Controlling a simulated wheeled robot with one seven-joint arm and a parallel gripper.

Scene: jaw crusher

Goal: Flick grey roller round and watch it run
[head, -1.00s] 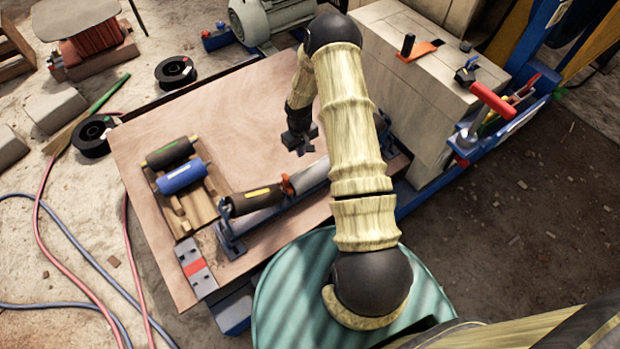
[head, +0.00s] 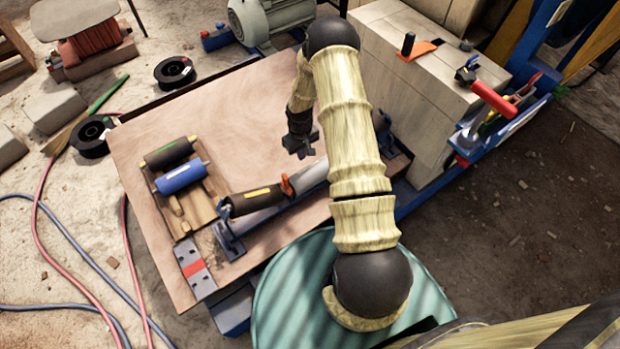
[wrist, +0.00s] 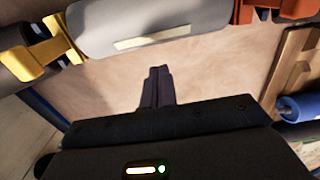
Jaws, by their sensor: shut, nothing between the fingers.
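The grey roller (wrist: 150,28) lies across the top of the wrist view, with a pale label strip facing me. A yellow latch (wrist: 42,48) is at its left end and an orange latch (wrist: 290,8) at its right. In the head view the grey roller (head: 312,174) sits in the blue frame (head: 229,240), partly hidden by my arm. A dark roller with a yellow label (head: 256,198) sits left of the orange latch (head: 287,186). My gripper (wrist: 157,88) is shut and empty, with a gap of bare board between its fingertips and the roller.
A wooden cradle (head: 200,207) with a green-marked roller (head: 167,152) and a blue roller (head: 182,177) stands on the board at left. The board (head: 245,120) is clear between cradle and gripper. The pale crusher body (head: 430,90) and a red-handled tool (head: 492,101) stand at right.

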